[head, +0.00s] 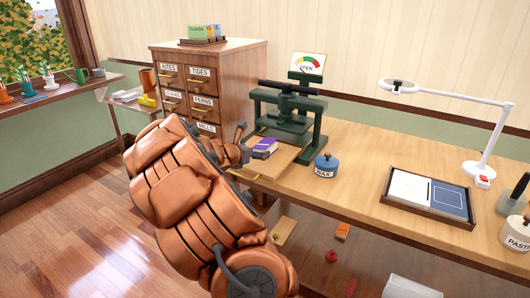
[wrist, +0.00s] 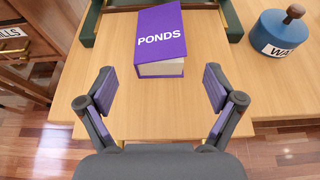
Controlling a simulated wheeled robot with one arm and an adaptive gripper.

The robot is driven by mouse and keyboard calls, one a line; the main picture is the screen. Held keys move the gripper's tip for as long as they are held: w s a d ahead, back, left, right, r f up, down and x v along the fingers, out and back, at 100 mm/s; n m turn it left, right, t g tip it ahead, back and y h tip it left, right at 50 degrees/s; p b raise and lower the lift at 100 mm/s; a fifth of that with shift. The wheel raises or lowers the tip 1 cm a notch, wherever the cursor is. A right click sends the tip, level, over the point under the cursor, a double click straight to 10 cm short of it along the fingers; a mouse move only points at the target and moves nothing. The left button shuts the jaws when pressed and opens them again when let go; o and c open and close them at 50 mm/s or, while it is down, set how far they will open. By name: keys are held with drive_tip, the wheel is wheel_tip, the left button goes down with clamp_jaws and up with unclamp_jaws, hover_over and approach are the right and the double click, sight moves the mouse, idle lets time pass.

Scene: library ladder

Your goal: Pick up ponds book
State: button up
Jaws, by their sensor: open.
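The ponds book is purple with white letters reading PONDS. In the wrist view the ponds book (wrist: 161,40) lies flat on a pale wooden board (wrist: 205,75), its page edge facing me. It also shows in the head view (head: 264,148), on the board in front of the green press. My gripper (wrist: 160,88) is open and empty. Its two fingers stand apart on the near side of the book, one towards each side, not touching it. In the head view my arm partly hides the gripper (head: 243,143).
A green book press (head: 287,117) stands behind the book. A blue WAX jar (head: 326,166) stands to its right, also in the wrist view (wrist: 277,36). A drawer cabinet (head: 237,75) is at the left. A tray (head: 388,197) and lamp (head: 487,140) are further right.

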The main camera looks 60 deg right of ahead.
sight(261, 148)
drive_tip(key=shift+r+x, duration=0.15)
drive_tip(key=shift+x, duration=1.65)
drive_tip(key=shift+r+x, duration=0.15)
drive_tip(key=shift+x, duration=1.6)
drive_tip(key=shift+d, duration=0.15)
drive_tip(key=shift+s, duration=0.1)
drive_tip(key=shift+c, duration=0.3)
drive_tip(key=c, duration=1.3)
drive_tip(key=shift+o, duration=0.2)
drive_tip(key=shift+r, duration=0.1)
